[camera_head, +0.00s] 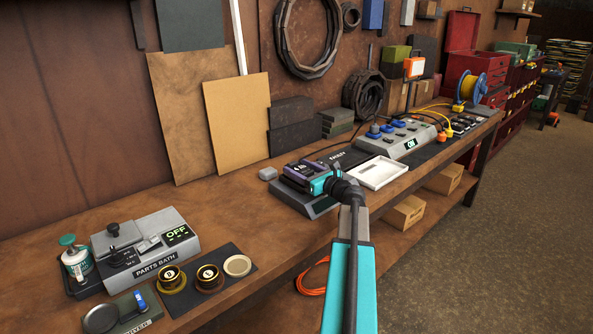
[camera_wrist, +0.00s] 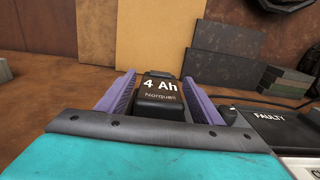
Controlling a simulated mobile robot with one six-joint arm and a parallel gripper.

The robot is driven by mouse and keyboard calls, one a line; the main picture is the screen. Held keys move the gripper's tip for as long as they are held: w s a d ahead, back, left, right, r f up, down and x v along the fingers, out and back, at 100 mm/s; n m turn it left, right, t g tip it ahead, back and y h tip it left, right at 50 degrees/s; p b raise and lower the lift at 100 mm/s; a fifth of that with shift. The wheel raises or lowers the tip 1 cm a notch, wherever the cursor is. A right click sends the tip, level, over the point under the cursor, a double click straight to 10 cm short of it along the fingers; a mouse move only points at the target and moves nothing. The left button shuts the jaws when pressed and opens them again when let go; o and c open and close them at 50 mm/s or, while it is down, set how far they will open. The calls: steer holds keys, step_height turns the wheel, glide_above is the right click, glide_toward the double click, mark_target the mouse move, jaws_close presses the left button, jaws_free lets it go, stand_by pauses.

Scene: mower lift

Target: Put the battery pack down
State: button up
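The battery pack (camera_wrist: 160,92) is a black block marked "4 Ah Norquell" in the wrist view. It sits between the two purple fingers of my gripper (camera_wrist: 160,88), which appear shut on its sides. In the head view the dark pack (camera_head: 298,167) shows at the end of my gripper (camera_head: 303,174), over a low dark grey unit (camera_head: 318,207) on the workbench (camera_head: 240,208). The pack looks level. Its underside is hidden, so I cannot tell whether it touches the unit.
A white tray (camera_head: 379,172) lies right of my gripper, beside a black mat marked "FAULTY" (camera_wrist: 277,125). A grey console reading "ON" (camera_head: 397,138) stands behind it. A parts bath (camera_head: 146,247) stands front left, with bare bench between.

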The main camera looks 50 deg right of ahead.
steer(key=shift+r, duration=0.15)
steer(key=shift+r, duration=0.3)
steer(key=shift+s+f, duration=0.15)
steer(key=shift+s, duration=0.2)
steer(key=s, duration=0.7)
steer(key=s+a, duration=0.1)
steer(key=s, duration=0.3)
steer(key=shift+s+b, duration=0.15)
steer(key=shift+b, duration=0.25)
steer(key=shift+s, duration=0.1)
